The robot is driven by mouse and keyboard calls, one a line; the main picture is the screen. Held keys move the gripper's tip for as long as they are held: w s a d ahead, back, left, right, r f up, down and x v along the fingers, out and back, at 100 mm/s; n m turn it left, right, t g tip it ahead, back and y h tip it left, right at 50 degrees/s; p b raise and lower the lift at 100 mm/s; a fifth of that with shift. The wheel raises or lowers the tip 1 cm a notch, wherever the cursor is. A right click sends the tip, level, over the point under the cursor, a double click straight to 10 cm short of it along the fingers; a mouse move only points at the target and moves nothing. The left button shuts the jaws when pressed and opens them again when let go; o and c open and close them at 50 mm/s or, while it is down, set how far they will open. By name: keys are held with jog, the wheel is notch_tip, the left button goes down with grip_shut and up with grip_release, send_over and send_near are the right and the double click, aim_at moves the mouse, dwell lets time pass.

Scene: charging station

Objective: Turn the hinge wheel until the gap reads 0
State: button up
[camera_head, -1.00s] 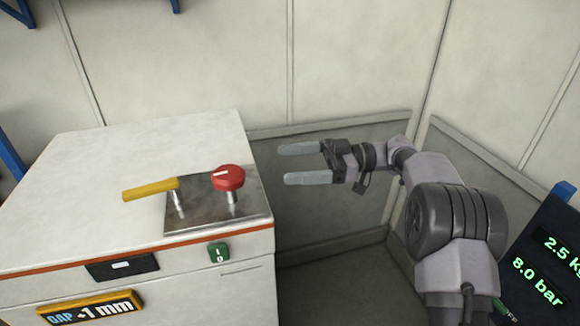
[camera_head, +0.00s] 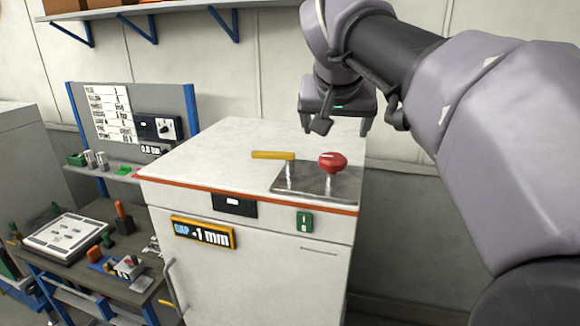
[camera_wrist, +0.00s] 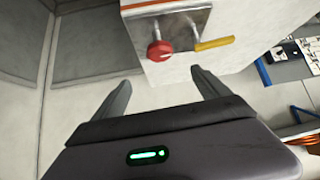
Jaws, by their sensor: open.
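The red hinge wheel (camera_head: 332,162), a round knob with a white mark, stands on a metal plate (camera_head: 345,186) on top of the white cabinet. It also shows in the wrist view (camera_wrist: 159,50), beyond my fingertips and between their lines. A yellow lever (camera_head: 272,155) is on the same plate, left of the wheel. The gap display (camera_head: 204,233) on the cabinet front reads 1 mm; its sign is small and hard to make out. My gripper (camera_head: 338,127) is open and empty, above the wheel in the picture and apart from it. Its two fingers show in the wrist view (camera_wrist: 160,88).
The white cabinet (camera_head: 215,160) has a free top left of the plate. A green switch (camera_head: 304,222) is on its front. A workbench (camera_head: 130,212) with tools and a panel stands at left. A shelf (camera_head: 185,8) on blue brackets hangs on the back wall.

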aim_at(333, 157)
jog(key=p+x, duration=0.1)
jog(key=x, duration=1.7)
jog(key=shift+a+p, duration=0.15)
jog(key=shift+p, duration=0.15)
jog(key=shift+s, duration=0.1)
jog(key=shift+c, duration=0.5)
jog(key=c, duration=1.3)
jog(key=shift+r+n+y+p, duration=0.1)
jog(key=shift+n+y+p, duration=0.65)
jog(key=shift+n, duration=0.25)
jog(key=shift+n+y, duration=1.05)
jog(key=shift+n, duration=0.15)
jog(key=o, duration=1.4)
